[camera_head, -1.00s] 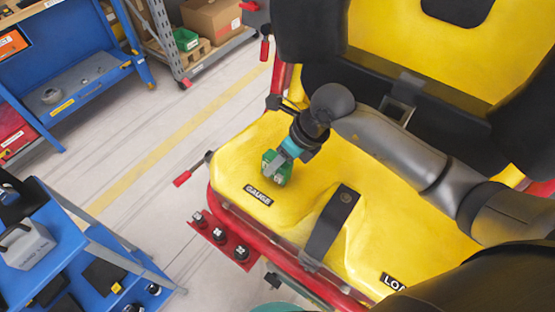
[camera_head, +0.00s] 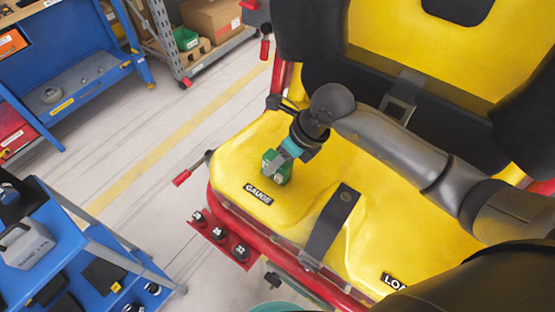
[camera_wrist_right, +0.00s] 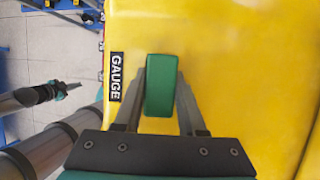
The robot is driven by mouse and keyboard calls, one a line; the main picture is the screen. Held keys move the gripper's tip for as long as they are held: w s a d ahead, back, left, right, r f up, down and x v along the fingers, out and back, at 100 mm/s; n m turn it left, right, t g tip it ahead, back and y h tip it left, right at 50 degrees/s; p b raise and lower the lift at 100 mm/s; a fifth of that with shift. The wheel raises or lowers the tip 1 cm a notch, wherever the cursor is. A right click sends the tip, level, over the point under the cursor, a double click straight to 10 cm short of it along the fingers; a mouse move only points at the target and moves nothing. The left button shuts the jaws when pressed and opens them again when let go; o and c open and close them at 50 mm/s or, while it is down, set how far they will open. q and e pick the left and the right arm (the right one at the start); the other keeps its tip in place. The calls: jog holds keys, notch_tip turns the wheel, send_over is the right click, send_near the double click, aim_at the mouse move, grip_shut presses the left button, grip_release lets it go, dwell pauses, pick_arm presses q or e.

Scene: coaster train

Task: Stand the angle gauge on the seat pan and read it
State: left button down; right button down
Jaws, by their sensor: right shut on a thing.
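The angle gauge (camera_head: 277,167) is a small green block with a pale face. It is at the yellow seat pan (camera_head: 300,130), just behind the black GAUGE label (camera_head: 258,194). My right gripper (camera_head: 285,155) comes down over it and is shut on it. In the right wrist view the gauge's green top (camera_wrist_right: 160,85) lies between the two grey fingers, beside the GAUGE label (camera_wrist_right: 116,77). The gauge looks roughly upright; I cannot tell whether its base touches the pan. Its reading is too small to make out.
A black strap (camera_head: 328,225) crosses the seat front right of the gauge. A red plate with several black knobs (camera_head: 219,235) sticks out below the seat edge. A blue cart (camera_head: 95,235) stands at the lower left. The floor between cart and seat is clear.

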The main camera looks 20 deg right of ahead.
pick_arm(q)
jog(key=shift+f, duration=0.15)
pick_arm(e)
jog(key=shift+f, duration=0.1)
jog(key=shift+c, duration=2)
grip_release()
